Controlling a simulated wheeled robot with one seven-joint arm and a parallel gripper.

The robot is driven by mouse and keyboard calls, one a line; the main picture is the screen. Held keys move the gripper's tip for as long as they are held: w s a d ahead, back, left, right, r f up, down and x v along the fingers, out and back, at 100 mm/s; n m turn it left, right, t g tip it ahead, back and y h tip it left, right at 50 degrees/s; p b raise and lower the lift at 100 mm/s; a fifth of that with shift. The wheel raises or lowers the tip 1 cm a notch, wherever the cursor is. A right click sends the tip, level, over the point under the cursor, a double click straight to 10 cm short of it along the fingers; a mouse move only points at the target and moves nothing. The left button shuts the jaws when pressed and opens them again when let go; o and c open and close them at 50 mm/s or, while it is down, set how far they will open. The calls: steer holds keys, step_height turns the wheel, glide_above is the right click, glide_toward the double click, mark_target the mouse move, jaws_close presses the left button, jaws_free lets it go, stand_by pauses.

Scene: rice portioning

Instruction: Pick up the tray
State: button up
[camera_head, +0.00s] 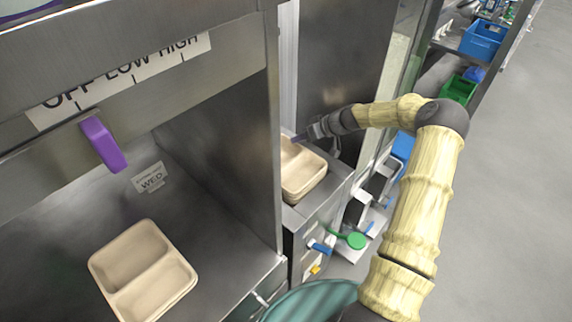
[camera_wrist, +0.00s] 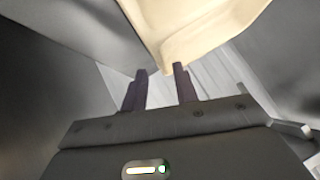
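A beige compartment tray (camera_head: 302,178) sits on the narrow metal counter in the middle of the head view, possibly in a stack. My gripper (camera_head: 298,138) is at its far edge. In the wrist view the tray's corner (camera_wrist: 185,40) is just beyond the fingertips. My gripper's two dark fingers (camera_wrist: 160,72) are apart with nothing clearly between them. I cannot tell whether the right fingertip touches the tray. A second beige tray (camera_head: 142,272) with compartments lies in the metal bay at the lower left, away from my gripper.
A steel partition (camera_head: 230,150) stands between the bay and the counter. A purple lever (camera_head: 103,144) hangs below the OFF/LOW/HIGH label. A green round item (camera_head: 355,240) lies below the counter. Blue (camera_head: 484,40) and green bins (camera_head: 460,90) are on shelves. Open floor lies right.

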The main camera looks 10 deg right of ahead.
steer(key=shift+x, duration=0.8)
jaws_close()
